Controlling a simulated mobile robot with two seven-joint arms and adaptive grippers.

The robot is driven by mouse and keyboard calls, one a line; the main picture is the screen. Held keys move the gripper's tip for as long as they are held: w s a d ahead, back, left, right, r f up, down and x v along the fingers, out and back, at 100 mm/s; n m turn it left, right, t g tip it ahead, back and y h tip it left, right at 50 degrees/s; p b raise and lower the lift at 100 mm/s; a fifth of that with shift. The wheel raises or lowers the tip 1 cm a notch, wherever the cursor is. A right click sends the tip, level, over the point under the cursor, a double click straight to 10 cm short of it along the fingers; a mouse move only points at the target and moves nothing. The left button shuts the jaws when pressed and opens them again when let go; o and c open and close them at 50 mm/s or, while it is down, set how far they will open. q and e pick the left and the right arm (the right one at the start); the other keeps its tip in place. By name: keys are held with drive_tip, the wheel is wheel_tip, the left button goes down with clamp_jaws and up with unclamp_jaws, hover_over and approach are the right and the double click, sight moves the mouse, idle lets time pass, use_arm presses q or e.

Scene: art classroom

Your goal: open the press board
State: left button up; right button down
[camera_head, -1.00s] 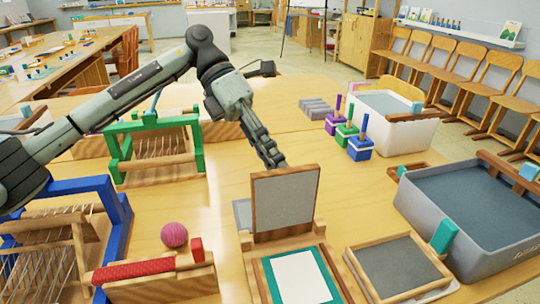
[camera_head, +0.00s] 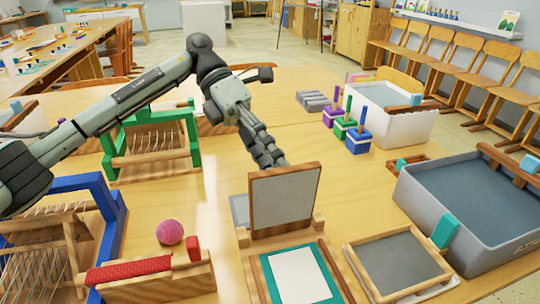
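The press board has a grey panel in a wooden frame (camera_head: 285,197), standing about upright on the table. Its wooden base (camera_head: 333,278) lies in front, with a white sheet (camera_head: 299,276) on a teal-bordered bed. A grey piece (camera_head: 240,209) shows behind the panel's left edge. My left gripper (camera_head: 274,161) points down just behind the panel's top edge. Its fingers are seen from the side, so their opening and any contact with the panel cannot be told. My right gripper is not in view.
A framed grey screen (camera_head: 397,262) lies right of the press, near a large grey tub (camera_head: 470,210). A pink yarn ball (camera_head: 169,232), a red-padded wooden block (camera_head: 150,277) and green (camera_head: 150,145) and blue (camera_head: 112,235) looms stand left. Bare table lies behind the press.

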use_arm(q)
drive_tip(key=shift+a+f, duration=0.25)
drive_tip(key=shift+f, duration=0.25)
drive_tip(key=shift+c, duration=0.5)
drive_tip(key=v, duration=1.2)
drive_tip(key=shift+d+r, duration=0.15)
drive_tip(key=shift+r, duration=0.45)
